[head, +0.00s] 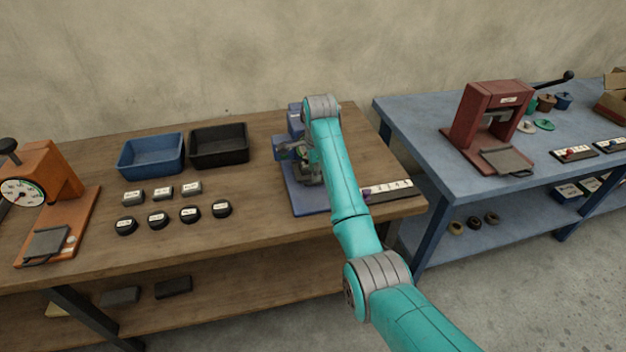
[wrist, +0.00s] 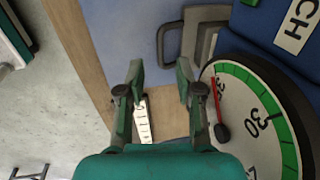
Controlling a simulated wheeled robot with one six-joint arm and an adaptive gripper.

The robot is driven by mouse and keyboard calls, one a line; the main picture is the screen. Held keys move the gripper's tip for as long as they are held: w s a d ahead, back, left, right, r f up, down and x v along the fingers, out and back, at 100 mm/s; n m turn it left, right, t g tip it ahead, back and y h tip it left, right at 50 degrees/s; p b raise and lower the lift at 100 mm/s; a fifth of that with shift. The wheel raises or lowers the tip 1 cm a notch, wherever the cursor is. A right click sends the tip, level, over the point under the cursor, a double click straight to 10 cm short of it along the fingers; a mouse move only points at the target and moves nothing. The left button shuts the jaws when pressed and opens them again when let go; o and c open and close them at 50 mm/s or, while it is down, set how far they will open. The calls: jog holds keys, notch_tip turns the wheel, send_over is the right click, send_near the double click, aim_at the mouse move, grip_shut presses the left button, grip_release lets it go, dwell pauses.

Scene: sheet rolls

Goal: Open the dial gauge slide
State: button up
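A blue machine (head: 294,118) on a blue base stands mostly behind my arm in the head view. The wrist view shows its round dial (wrist: 262,112) with a green rim and red needle, and a partly visible label ending in "CH". A grey slide plate (wrist: 208,32) with a dark bracket handle (wrist: 164,42) lies beside the dial. My gripper (wrist: 161,76) is open and empty, with its fingertips just short of the handle and no contact visible. An orange machine (head: 52,165) at the far left also has a dial (head: 22,192) and a grey plate (head: 46,243).
A blue bin (head: 151,156) and a black bin (head: 219,146) stand at the back of the wooden table, with several labelled pieces (head: 189,213) in front. A labelled strip (head: 398,192) lies at the table's right edge. A red press (head: 490,115) stands on the blue table.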

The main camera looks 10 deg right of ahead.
aim_at(314, 185)
jog(key=shift+w+f, duration=0.25)
jog(key=shift+f, duration=1)
jog(key=shift+w+f, duration=0.25)
jog(key=shift+f, duration=0.95)
grip_shut()
